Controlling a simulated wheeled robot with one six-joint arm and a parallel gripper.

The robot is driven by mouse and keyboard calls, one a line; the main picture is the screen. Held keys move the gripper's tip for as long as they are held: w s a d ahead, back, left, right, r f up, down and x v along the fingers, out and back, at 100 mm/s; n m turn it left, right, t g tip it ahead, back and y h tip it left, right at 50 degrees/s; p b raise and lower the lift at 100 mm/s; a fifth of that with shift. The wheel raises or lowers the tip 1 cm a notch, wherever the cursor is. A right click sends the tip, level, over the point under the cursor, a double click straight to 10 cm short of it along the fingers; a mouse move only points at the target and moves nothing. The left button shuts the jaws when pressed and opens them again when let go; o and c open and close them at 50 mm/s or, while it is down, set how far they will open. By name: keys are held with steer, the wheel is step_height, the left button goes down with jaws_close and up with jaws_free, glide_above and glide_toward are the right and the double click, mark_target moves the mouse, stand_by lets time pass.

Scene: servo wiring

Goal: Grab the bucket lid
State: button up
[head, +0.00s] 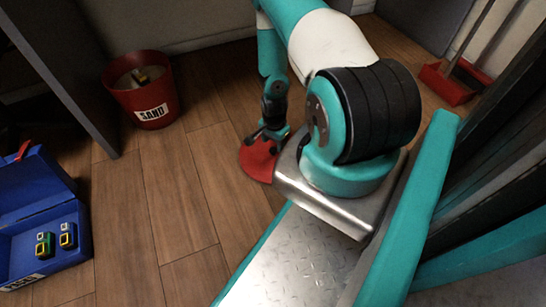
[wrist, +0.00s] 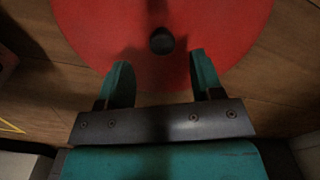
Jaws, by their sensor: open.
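The bucket lid (wrist: 110,32) is a flat red disc with a small dark round knob (wrist: 162,41) at its middle. It lies on the wooden floor and also shows in the head view (head: 257,160), partly hidden behind my arm. A red bucket (head: 150,106) labelled SAND stands open at the upper left. My gripper (wrist: 160,72) is open, its two teal fingers over the near part of the lid. The knob sits just beyond the fingertips, roughly centred between them. In the head view my gripper (head: 265,140) is right at the lid.
A blue toolbox (head: 40,235) with its cover up stands on the floor at the left. A grey panel (head: 65,65) rises between it and the bucket. A red dustpan (head: 450,82) is at the upper right. The floor between toolbox and lid is clear.

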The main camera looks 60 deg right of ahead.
mark_target(273, 149)
steer(key=f+b, duration=0.4)
steer(key=f, duration=0.1)
steer(key=shift+w+a+f, duration=0.1)
steer(key=shift+w+a, duration=0.05)
steer(key=shift+w, duration=0.05)
jaws_close()
steer(key=shift+r, duration=0.25)
